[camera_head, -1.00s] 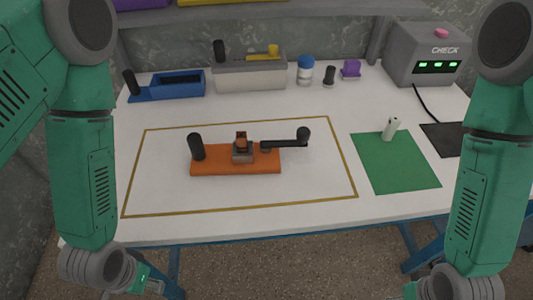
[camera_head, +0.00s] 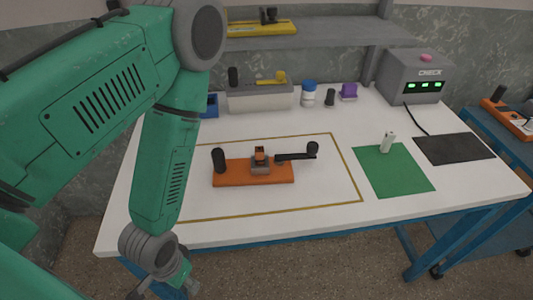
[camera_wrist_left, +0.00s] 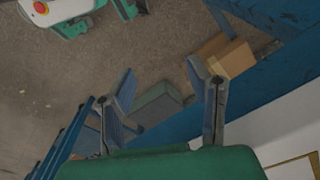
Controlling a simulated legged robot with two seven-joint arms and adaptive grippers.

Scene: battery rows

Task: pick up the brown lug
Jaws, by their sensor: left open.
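The brown lug (camera_head: 259,153) is a small copper-brown piece standing in a grey clamp (camera_head: 260,166) on an orange fixture (camera_head: 235,174). The fixture has a black upright knob at its left and a black lever reaching right. It lies inside the yellow outline on the white table (camera_head: 320,205). My left gripper (camera_head: 166,291) is at the bottom of the head view, in front of the table's near edge and well apart from the lug. In the left wrist view its fingers (camera_wrist_left: 160,85) are spread and empty above the floor. The lug is not in that view. My right gripper is not in view.
A green mat (camera_head: 390,172) with a white cylinder (camera_head: 387,142) and a black mat (camera_head: 455,149) lie to the right. A cardboard box (camera_wrist_left: 225,57) shows below.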

